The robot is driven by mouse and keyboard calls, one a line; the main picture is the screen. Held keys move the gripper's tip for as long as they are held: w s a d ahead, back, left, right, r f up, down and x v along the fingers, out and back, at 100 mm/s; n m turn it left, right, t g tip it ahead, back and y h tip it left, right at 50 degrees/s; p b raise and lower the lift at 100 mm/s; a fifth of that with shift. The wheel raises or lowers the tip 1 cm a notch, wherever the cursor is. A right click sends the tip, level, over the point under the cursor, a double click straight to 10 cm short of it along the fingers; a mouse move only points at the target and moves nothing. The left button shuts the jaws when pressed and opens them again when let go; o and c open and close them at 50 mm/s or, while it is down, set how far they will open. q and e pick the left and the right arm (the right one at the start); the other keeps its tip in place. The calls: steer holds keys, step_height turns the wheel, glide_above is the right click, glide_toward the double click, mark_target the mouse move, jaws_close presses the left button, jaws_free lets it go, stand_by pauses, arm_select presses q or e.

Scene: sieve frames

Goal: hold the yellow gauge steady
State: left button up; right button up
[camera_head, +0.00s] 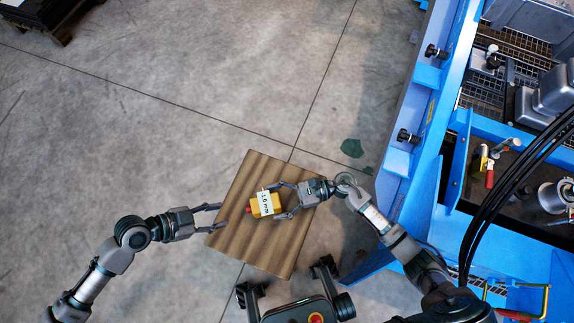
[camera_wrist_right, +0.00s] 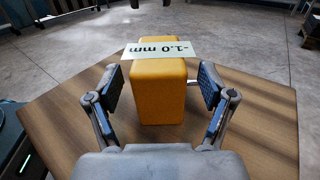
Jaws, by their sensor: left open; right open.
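In the right wrist view the gauge (camera_wrist_right: 158,100) stands upright between the fingers. My right gripper (camera_head: 274,202) is open around the gauge, with one finger on each side; the right wrist view shows gaps between the finger pads (camera_wrist_right: 160,88) and the block. My left gripper (camera_head: 220,217) is open and empty at the left edge of the wooden top, left of the gauge and apart from it.
A large blue machine (camera_head: 425,110) with black cables (camera_head: 520,180) stands on the right. Grey concrete floor (camera_head: 200,90) lies open behind and to the left. A dark pallet load (camera_head: 40,15) is at the far left corner. Green patches (camera_head: 352,148) mark the floor.

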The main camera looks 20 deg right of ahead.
steer(key=shift+a, duration=0.6)
steer(key=shift+d, duration=0.55)
steer(key=c, duration=1.5)
steer(key=shift+a, duration=0.2)
steer(key=o, duration=0.8)
steer(key=shift+a, duration=0.1)
steer(key=c, duration=0.8)
arm_select(q)
steer(key=shift+a, duration=0.2)
arm_select(e)
jaws_close()
